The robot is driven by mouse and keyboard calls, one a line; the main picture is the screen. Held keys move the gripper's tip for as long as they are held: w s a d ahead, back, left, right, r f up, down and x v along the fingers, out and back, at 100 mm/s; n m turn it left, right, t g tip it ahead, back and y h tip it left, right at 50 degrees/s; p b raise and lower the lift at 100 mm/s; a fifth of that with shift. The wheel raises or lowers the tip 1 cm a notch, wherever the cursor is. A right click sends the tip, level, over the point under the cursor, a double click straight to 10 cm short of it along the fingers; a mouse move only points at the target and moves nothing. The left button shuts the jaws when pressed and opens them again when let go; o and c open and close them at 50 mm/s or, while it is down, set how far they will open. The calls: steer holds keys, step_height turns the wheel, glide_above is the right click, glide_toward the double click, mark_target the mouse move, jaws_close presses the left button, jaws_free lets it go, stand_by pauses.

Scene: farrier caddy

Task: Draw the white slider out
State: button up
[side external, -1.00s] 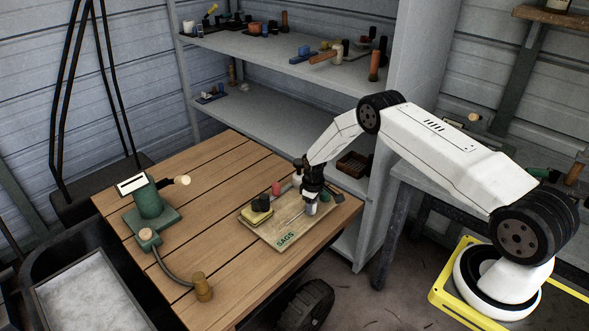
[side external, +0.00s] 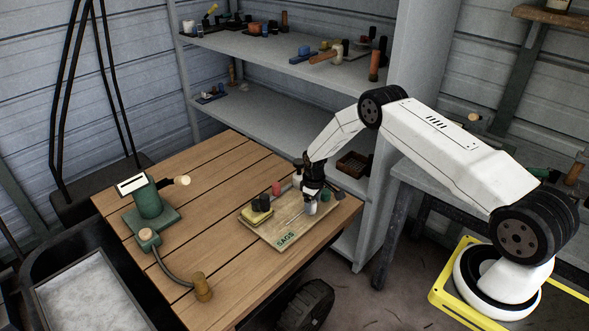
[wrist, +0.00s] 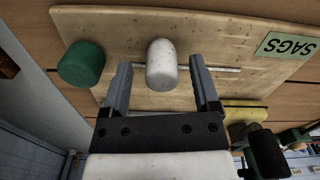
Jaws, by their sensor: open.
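The white slider (wrist: 161,66) is a rounded white knob standing on a pale board (wrist: 215,30) marked SAGS, by a thin slot. It also shows in the side view (side external: 310,208), just under my gripper (side external: 311,197). In the wrist view my gripper (wrist: 160,80) is open, with one finger on each side of the white slider. A gap shows between the slider and each finger. A green knob (wrist: 82,64) stands to the left of the left finger.
The board lies on a wooden table (side external: 215,180). A green stand (side external: 150,205) is further left. Grey shelves (side external: 270,110) rise behind.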

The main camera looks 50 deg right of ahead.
steer(key=shift+r, duration=3.3)
steer(key=shift+a+r, duration=0.2)
steer(key=shift+r, duration=0.25)
steer(key=s+a+r, duration=0.3)
steer(key=a+r, duration=0.2)
steer(key=r, duration=0.4)
steer(key=s+a+r+m+t, duration=0.1)
steer(key=s+a+r, duration=0.4)
steer(key=s, duration=0.5)
steer(key=s+a+r+m+t, duration=0.1)
steer(key=s+a+r, duration=0.5)
steer(key=s, duration=0.4)
steer(key=shift+s+t, duration=0.3)
steer(key=shift+s, duration=0.05)
